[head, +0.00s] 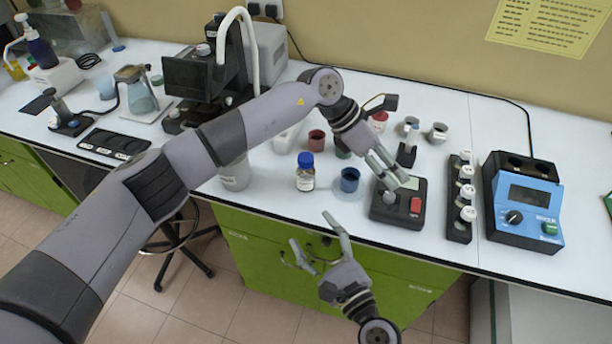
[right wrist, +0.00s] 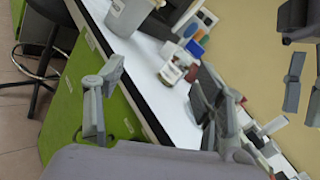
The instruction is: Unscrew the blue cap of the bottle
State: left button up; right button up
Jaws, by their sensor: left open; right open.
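The bottle (head: 306,180) stands upright on the white bench, a small clear bottle with a white label. Its blue cap (head: 306,160) is on top. The bottle also shows in the right wrist view (right wrist: 172,73), with the blue cap (right wrist: 195,48) tilted by the camera angle. My right gripper (head: 312,231) is open and empty in front of the bench edge, below and nearer than the bottle. Its spread fingers show in the right wrist view (right wrist: 155,95). My left gripper (head: 400,182) is open above the black device with a red switch, right of the bottle; I see nothing held.
The black switch device (head: 385,211), a vial rack (head: 458,230) and a blue instrument (head: 530,205) are further right.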

aim_at(308, 181)
pick_arm(q)
jog(key=w+a+r+y, duration=0.1)
jog(key=w+a+y, duration=0.1)
jog(key=a, duration=0.3)
jog(key=w+a+r+t+y, duration=0.1)
jog(key=w+a+y, duration=0.2)
jog(key=a, duration=0.3)
jog(key=w+a+r+t+y, duration=0.1)
jog(key=w+a+y, duration=0.2)
jog(key=a, duration=0.3)
jog(key=shift+w+r, duration=0.1)
jog(key=shift+m, duration=0.3)
pick_arm(e)
jog(key=w+m+h, duration=0.1)
jog(key=w+m, duration=0.1)
jog(key=w, duration=0.4)
jog(key=w+a+f+m+h, duration=0.1)
jog(key=w+m, duration=0.1)
jog(key=w, duration=0.4)
jog(key=w+f+m+t+h, duration=0.1)
jog(key=w+m, duration=0.2)
jog(key=w, duration=0.3)
jog(key=shift+w+a+f+h, duration=0.15)
jog(key=shift+a+f+h, duration=0.15)
jog(key=shift+a, duration=0.1)
jog(key=shift+c, duration=0.5)
grip_shut()
